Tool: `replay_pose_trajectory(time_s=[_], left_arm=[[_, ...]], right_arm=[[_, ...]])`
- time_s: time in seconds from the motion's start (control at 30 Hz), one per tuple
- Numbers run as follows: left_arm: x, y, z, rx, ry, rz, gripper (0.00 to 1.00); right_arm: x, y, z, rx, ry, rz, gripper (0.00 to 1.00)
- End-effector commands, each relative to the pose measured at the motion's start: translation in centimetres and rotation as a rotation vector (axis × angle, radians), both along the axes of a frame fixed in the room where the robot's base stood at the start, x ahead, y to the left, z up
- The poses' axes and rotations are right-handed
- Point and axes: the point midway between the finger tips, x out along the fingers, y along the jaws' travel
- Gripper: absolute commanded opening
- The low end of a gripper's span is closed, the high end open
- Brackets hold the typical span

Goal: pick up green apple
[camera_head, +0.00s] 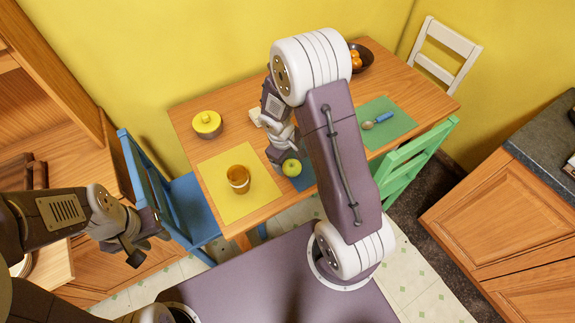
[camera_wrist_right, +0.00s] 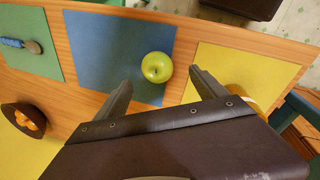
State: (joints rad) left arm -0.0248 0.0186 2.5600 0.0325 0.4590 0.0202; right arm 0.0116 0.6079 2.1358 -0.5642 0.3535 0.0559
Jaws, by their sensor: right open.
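The green apple (camera_head: 291,167) sits on the blue placemat (camera_head: 304,184) near the front edge of the wooden table. In the right wrist view the apple (camera_wrist_right: 157,67) lies on the blue placemat (camera_wrist_right: 95,60), near its edge, just beyond and between the two fingertips. My right gripper (camera_wrist_right: 160,82) is open and empty, above the table and close to the apple. In the head view my right gripper (camera_head: 281,154) is right beside the apple, partly hidden by my arm. My left gripper (camera_head: 135,250) is off the table at the lower left; its jaws are unclear.
An amber cup (camera_head: 238,178) stands on the yellow placemat (camera_head: 218,200), left of the apple. A spoon (camera_head: 378,121) lies on the green placemat (camera_head: 392,133). A bowl of oranges (camera_head: 358,60) stands at the back. Chairs surround the table.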

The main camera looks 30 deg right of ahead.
Motion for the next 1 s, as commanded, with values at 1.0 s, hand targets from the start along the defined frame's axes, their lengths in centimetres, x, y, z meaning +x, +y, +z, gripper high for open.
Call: replay_pose_trajectory(time_s=[1.0], left_arm=[[0.0, 0.0, -2.5, 0.0, 0.0, 0.0, 0.36]], right_arm=[[1.2, -1.8, -8.6, 0.001, 0.0, -0.002, 0.56]])
